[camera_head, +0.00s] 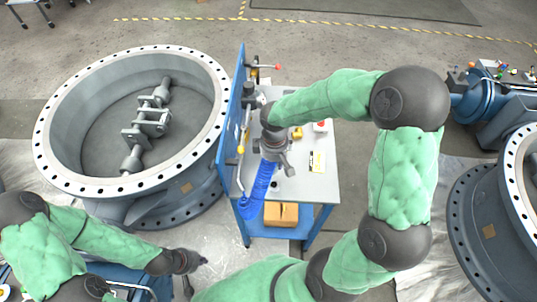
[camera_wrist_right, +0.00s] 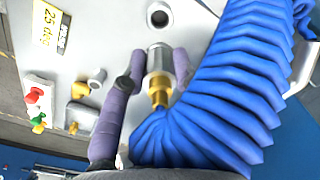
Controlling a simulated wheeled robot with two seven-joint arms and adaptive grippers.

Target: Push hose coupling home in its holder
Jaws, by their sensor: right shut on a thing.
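The hose coupling (camera_wrist_right: 160,72), a silver cylinder with a brass collar, sits between the two purple-grey fingers of my right gripper (camera_wrist_right: 150,75) in the right wrist view. The gripper is shut on it. A ribbed blue hose (camera_wrist_right: 225,85) bends around below and right of the coupling. A round, dark-holed socket (camera_wrist_right: 159,14), which looks like the holder, lies beyond the coupling's silver end, apart from it in the picture. In the head view my right gripper (camera_head: 278,163) is over the workbench, with the blue hose (camera_head: 262,186) beneath. My left gripper (camera_head: 193,262) is low at left, away from the bench; its fingers are unclear.
The grey workbench top (camera_head: 322,185) holds a yellow "25 deg" label (camera_wrist_right: 48,27) and red, green and yellow fittings (camera_wrist_right: 36,105). A blue upright panel (camera_head: 233,125) edges it. A large valve ring (camera_head: 50,150) stands left, another (camera_head: 470,215) right. A cardboard box (camera_head: 281,214) sits on the lower shelf.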

